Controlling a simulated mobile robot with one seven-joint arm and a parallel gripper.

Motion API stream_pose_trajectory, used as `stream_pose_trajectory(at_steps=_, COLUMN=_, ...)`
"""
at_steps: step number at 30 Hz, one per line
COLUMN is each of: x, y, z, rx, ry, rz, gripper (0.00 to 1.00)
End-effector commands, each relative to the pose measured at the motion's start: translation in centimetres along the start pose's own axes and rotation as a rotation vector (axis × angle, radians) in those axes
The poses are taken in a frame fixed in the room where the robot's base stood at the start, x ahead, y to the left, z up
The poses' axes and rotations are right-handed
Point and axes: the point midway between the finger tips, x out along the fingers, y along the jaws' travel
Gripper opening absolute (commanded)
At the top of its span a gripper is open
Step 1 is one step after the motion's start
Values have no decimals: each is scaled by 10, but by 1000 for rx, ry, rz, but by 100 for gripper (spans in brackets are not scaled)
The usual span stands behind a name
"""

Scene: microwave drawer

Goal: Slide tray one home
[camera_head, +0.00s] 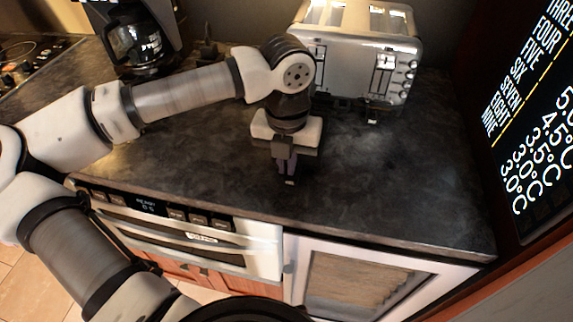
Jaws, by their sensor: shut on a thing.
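My gripper (288,172) points down over the dark counter, in front of the toaster's left half. It is shut on a small dark piece (291,182), mostly hidden by the fingers. I cannot tell for sure whether that piece belongs to a tray. The silver toaster (345,50) stands at the back, with levers and knobs on its front. A small dark part (372,115) sticks out low at the toaster's front right. No tray can be made out clearly; my wrist and hand cover the toaster's lower left.
The counter (400,180) is clear to the right and in front of my gripper. A coffee maker (140,45) stands at the back left. A microwave drawer (190,235) is below the counter edge. A dark display panel (535,120) stands at the right.

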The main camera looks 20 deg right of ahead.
Motion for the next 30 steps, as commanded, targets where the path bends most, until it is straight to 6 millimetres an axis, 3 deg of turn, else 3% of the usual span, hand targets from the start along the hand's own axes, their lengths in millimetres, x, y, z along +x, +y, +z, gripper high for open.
stream_pose_trajectory(at_steps=15, x=8, y=0, z=37, rx=0, ry=1, rz=0, gripper=0)
stream_pose_trajectory(at_steps=30, x=8, y=0, z=42, rx=0, ry=0, rz=0, gripper=0)
